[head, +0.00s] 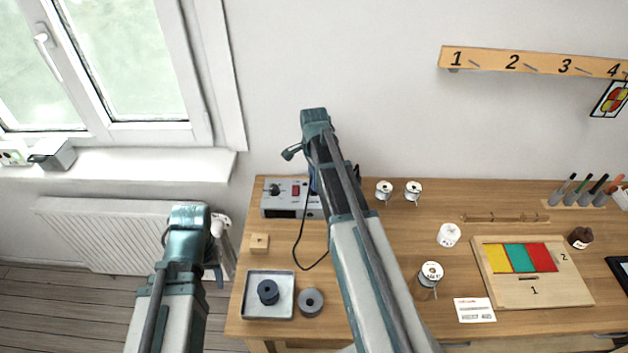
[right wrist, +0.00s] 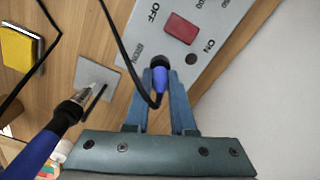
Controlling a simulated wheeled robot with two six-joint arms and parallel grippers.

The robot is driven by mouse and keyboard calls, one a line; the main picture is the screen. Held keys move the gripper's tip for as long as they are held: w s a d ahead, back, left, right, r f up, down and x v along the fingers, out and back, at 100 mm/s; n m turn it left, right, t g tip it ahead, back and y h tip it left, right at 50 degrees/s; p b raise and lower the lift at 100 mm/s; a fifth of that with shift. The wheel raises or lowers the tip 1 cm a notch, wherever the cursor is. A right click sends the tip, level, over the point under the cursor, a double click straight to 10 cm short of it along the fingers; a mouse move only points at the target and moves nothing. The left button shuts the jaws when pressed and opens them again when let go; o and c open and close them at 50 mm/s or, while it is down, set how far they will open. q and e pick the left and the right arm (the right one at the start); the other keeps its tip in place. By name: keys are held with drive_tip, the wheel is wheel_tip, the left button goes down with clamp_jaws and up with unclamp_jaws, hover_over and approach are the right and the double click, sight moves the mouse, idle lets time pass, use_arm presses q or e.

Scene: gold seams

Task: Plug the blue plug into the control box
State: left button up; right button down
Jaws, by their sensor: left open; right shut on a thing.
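The control box (head: 283,205) stands at the back left of the table, its red switch facing up. In the right wrist view, its grey panel (right wrist: 214,22) shows OFF, ON and IRON lettering. My right gripper (right wrist: 160,75) is shut on the blue plug (right wrist: 160,84), with one finger on each side. The plug's black front end is at the panel edge beside the IRON lettering. I cannot tell whether it sits in a socket. A black cable runs from the plug. My left gripper (head: 215,275) is open, left of the table, mostly hidden by its arm.
A soldering iron (right wrist: 45,145) with a blue handle is close to my right gripper, near a grey plate (right wrist: 97,78) and a yellow sponge (right wrist: 18,55). A metal tray (head: 250,309) and wooden block (head: 259,243) are at the left. A wooden board (head: 560,290) lies right.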

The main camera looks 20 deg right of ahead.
drive_tip(key=shift+f+b, duration=0.5)
drive_tip(key=shift+b, duration=0.05)
idle(0.4)
drive_tip(key=shift+c, duration=1)
unclamp_jaws()
drive_tip(key=shift+r, duration=0.2)
wheel_tip(320, 180, up, 7)
drive_tip(key=p, duration=0.7)
drive_tip(key=shift+f, duration=0.1)
